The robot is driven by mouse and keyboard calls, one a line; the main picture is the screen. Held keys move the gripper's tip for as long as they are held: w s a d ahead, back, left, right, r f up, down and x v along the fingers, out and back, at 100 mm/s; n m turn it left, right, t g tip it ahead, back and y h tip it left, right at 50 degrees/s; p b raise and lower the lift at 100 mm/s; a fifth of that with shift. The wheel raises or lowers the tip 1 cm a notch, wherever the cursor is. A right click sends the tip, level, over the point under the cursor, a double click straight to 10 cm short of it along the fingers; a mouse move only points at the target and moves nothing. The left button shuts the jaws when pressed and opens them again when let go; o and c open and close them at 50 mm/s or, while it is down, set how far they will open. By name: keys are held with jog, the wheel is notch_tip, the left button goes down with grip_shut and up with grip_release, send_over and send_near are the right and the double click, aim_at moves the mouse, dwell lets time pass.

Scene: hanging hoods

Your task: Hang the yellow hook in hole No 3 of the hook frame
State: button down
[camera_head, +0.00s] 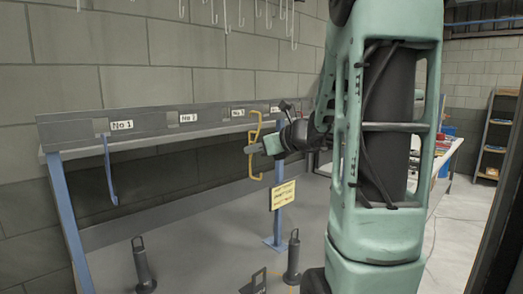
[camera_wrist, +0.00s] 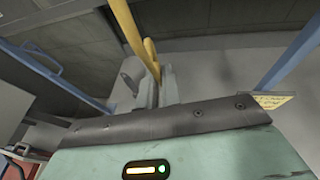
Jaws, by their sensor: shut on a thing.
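The yellow hook (camera_head: 251,135) is upright in front of the grey hook frame (camera_head: 150,127), close to the No 3 label (camera_head: 238,112). Its upper end overlaps the frame face just right of that label; I cannot tell whether it touches or enters a hole. My gripper (camera_head: 256,148) reaches in from the right and is shut on the hook's shaft. In the wrist view the yellow hook (camera_wrist: 126,28) rises from between my fingers (camera_wrist: 153,88). Its lower part is mostly hidden there.
A yellow sign (camera_head: 284,195) is on the frame's right blue post (camera_head: 279,222). Dark stands (camera_head: 143,265) (camera_head: 292,260) rise from the grey surface below. Several pale hooks (camera_head: 240,15) hang above.

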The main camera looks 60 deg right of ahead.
jog(key=w, duration=0.4)
jog(key=shift+w+d+f+b, duration=0.1)
jog(key=shift+w+b, duration=0.2)
jog(key=shift+w, duration=0.3)
dwell(0.8)
jog(key=shift+w, duration=1.05)
jog(key=shift+w+b, duration=0.45)
jog(key=shift+w, duration=1)
jog(key=shift+f+b, duration=1.35)
jog(key=shift+b, duration=0.2)
jog(key=c, duration=1.5)
grip_release()
